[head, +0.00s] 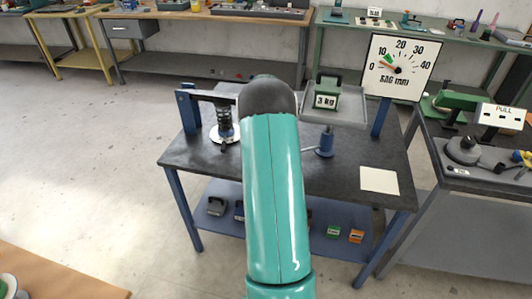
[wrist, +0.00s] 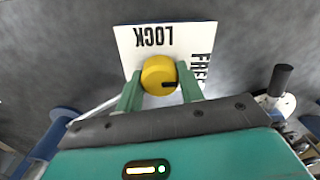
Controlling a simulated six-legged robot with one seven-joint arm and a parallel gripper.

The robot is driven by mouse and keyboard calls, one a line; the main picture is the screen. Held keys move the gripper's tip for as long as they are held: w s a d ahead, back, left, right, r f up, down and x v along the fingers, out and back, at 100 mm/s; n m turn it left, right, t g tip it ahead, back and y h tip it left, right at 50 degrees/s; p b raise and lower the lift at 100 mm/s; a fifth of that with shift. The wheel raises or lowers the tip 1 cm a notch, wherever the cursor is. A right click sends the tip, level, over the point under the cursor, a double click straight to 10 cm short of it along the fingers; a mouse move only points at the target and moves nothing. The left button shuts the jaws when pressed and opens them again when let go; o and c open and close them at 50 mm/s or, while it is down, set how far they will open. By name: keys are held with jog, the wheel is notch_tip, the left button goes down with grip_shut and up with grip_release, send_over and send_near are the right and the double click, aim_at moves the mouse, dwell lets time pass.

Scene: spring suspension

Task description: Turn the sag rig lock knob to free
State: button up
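In the wrist view, the yellow lock knob (wrist: 157,72) sits on a white plate (wrist: 128,46) lettered LOCK and FREE. LOCK reads upside down above the knob, and FREE runs down its right side. A black mark shows at the knob's lower right. My gripper (wrist: 159,76) has its green fingers on either side of the knob, with no clear gap, so it looks shut on it. In the head view, my teal arm hides the knob and gripper. The sag rig table (head: 390,152) carries a spring (head: 225,122) and a 3 kg weight (head: 326,98) on a tray.
The sag dial (head: 400,67) has a red needle between 0 and 10. A white card (head: 379,180) lies on the table's right. A second bench (head: 480,180) with a green device stands to the right. Workbenches line the back wall. Floor at left is clear.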

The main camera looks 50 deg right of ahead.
jog(key=o, duration=0.4)
jog(key=shift+o, duration=0.2)
jog(key=shift+r, duration=0.1)
notch_tip(320, 180, up, 14)
dwell(0.6)
